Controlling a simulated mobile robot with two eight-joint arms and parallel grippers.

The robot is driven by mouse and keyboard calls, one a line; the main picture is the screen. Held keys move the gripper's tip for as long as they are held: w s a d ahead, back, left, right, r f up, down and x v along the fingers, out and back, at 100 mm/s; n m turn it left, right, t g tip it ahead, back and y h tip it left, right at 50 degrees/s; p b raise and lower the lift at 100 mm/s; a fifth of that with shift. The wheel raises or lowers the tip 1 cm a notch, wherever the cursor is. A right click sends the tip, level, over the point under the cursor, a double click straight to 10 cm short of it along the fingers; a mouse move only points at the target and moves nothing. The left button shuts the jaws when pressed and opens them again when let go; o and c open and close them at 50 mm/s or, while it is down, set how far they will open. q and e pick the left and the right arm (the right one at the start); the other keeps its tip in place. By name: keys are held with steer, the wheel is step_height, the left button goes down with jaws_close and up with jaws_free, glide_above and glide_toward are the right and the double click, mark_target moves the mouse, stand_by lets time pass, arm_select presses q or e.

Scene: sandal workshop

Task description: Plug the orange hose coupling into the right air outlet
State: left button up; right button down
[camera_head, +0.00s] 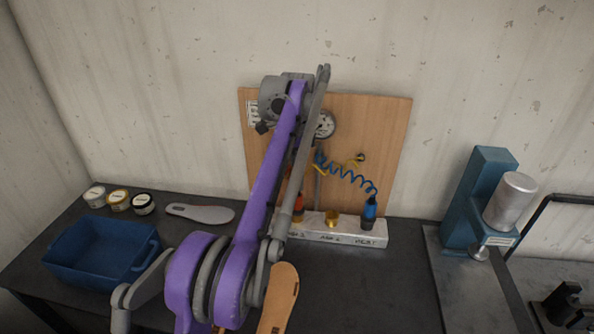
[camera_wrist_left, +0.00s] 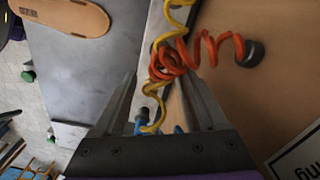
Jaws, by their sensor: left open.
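The orange coupling (camera_head: 298,208) stands at the left end of the white labelled block, partly hidden behind my left arm. I cannot tell how it is seated there. The brass outlet (camera_head: 332,218) in the middle of the block has nothing in it. A blue coupling (camera_head: 369,210) stands upright at the block's right end. My left gripper (camera_wrist_left: 160,80) is open in the left wrist view, with an orange coiled hose (camera_wrist_left: 172,62) and a yellow coiled hose (camera_wrist_left: 155,120) showing between or beyond its fingers. In the head view its fingers are hidden. My right gripper is not in view.
A wooden board (camera_head: 395,120) with a gauge (camera_head: 325,124) and a blue coiled hose (camera_head: 350,175) stands behind the white block (camera_head: 350,236). A blue press (camera_head: 478,200) is at the right; a blue bin (camera_head: 100,250) is at the left. The table right of the block is clear.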

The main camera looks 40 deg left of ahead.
mark_target(297, 195)
arm_select(q)
step_height(297, 195, down, 2)
steer(key=shift+f+b, duration=0.1)
steer(key=shift+b, duration=0.5)
steer(key=shift+f+b, duration=1.55)
steer(key=shift+f, duration=1.6)
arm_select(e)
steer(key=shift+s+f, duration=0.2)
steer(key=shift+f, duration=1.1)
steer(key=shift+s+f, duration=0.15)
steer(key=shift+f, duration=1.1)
